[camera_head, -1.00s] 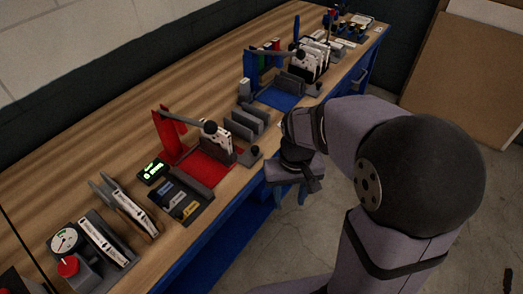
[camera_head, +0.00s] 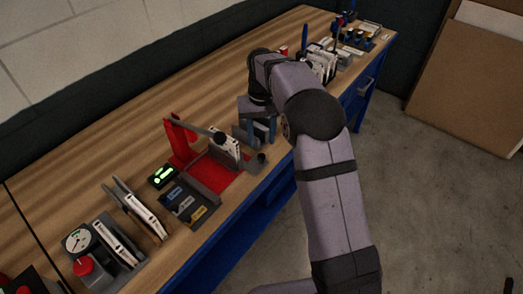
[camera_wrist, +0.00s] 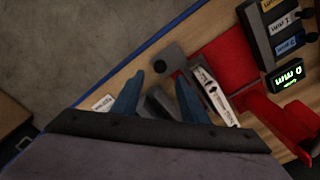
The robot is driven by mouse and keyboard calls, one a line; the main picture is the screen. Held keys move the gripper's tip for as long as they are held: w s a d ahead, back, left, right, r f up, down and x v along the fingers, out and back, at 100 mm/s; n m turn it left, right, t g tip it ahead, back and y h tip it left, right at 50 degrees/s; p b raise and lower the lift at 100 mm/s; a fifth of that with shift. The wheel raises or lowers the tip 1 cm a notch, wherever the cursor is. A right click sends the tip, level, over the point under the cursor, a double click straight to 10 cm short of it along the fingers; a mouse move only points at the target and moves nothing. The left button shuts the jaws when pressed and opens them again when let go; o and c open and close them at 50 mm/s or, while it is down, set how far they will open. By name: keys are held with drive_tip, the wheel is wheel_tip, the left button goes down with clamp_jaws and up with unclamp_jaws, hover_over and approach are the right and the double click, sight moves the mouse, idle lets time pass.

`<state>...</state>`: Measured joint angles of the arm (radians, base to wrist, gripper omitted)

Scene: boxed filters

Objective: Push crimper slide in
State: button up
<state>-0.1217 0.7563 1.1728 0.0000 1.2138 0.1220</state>
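The red crimper station (camera_head: 180,138) stands on the wooden bench with a grey lever arm across its top. A white boxed filter (camera_head: 229,150) stands upright on its red base, and it also shows in the wrist view (camera_wrist: 212,90). A grey slide piece with a dark round knob (camera_head: 262,157) sits at the station's front right; the knob shows in the wrist view (camera_wrist: 168,60). My gripper (camera_head: 261,132) is over the bench just right of the station, beside the knob. Its blue fingers are apart in the wrist view (camera_wrist: 158,92), with nothing held.
A grey slotted rack (camera_wrist: 158,106) lies below and between my fingers. A tray of labelled blocks (camera_head: 187,203) and a green display (camera_head: 163,176) stand left of the station. A dial gauge fixture (camera_head: 78,242) is at near left. More filters (camera_head: 322,63) stand farther back.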

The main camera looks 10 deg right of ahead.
sight(261, 156)
drive_tip(key=shift+f+p, duration=1.3)
drive_tip(key=shift+f, duration=2.35)
drive_tip(key=shift+c, duration=0.6)
clamp_jaws()
